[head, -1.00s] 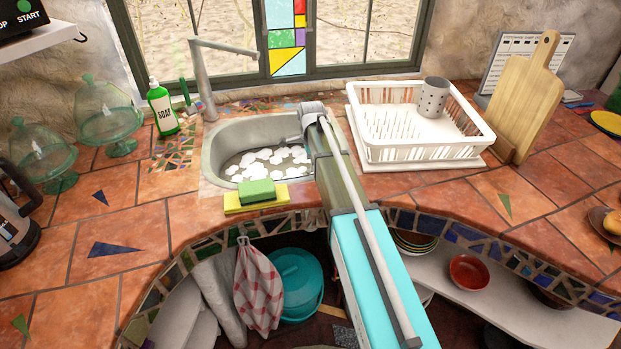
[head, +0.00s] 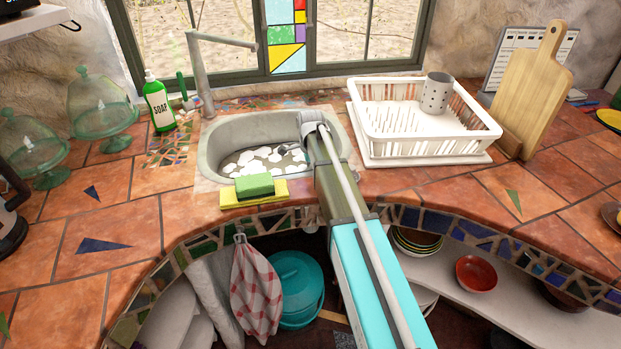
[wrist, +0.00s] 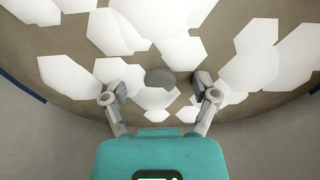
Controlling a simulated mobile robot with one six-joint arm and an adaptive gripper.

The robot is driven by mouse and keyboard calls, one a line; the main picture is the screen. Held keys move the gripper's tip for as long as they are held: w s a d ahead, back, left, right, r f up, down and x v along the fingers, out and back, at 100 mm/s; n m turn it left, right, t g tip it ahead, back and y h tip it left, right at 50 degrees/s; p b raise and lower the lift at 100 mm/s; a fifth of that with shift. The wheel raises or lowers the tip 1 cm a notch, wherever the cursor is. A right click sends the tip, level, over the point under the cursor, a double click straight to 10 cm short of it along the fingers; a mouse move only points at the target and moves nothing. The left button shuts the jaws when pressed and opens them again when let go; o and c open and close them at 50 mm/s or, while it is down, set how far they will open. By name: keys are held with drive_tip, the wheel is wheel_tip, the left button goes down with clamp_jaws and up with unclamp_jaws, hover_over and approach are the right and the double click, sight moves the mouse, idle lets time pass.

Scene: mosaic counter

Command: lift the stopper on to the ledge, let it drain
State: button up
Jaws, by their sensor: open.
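A round dark-grey disc, which looks like the stopper (wrist: 160,77), lies in the sink among white foam patches in the wrist view. My gripper (wrist: 160,90) is open, with one finger on each side of the disc and a gap to both. I cannot tell how high the fingertips are above it. The tiled ledge (head: 290,101) runs behind the sink, below the window.
A green sponge on a yellow cloth (head: 232,203) lies at the sink's front edge. A tap (head: 196,75) and soap bottle (head: 159,104) stand at the back left. A white dish rack (head: 425,145) stands close to the right of my arm.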

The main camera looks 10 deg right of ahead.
idle(0.4)
clamp_jaws()
